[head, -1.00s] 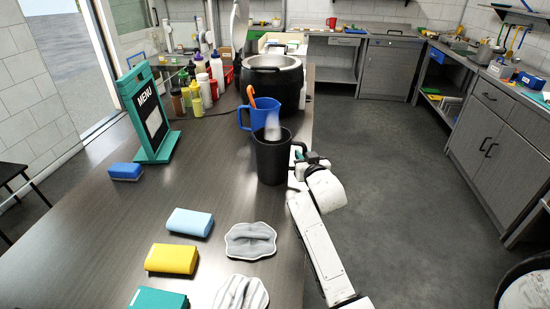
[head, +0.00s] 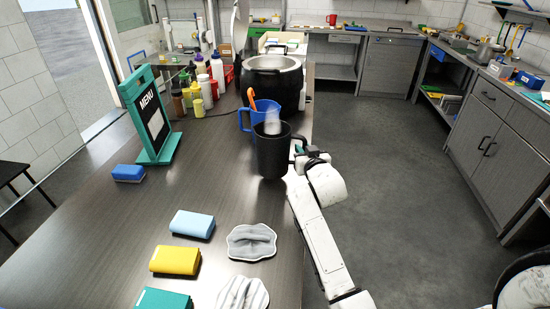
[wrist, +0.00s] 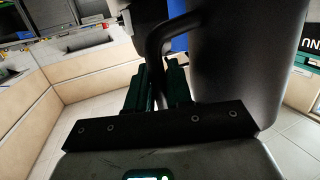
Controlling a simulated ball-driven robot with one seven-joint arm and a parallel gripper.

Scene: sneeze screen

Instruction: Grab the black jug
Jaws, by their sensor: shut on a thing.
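The black jug (head: 272,155) is upright at the right edge of the dark counter in the head view, with a whitish translucent thing showing in its mouth. Its handle faces right, toward my arm. My gripper (head: 299,153) is at the handle. In the wrist view the jug (wrist: 235,60) fills the right upper part, and the teal fingers of my gripper (wrist: 165,88) are shut on the lower part of its handle (wrist: 152,50). I cannot tell whether the jug's base touches the counter.
A blue jug (head: 246,119) with an orange utensil stands just behind the black jug. A large black pot (head: 271,85) is farther back. A menu stand (head: 152,115), sponges (head: 175,260) and grey cloths (head: 251,241) are on the counter (head: 100,225). Open floor (head: 400,180) lies to the right.

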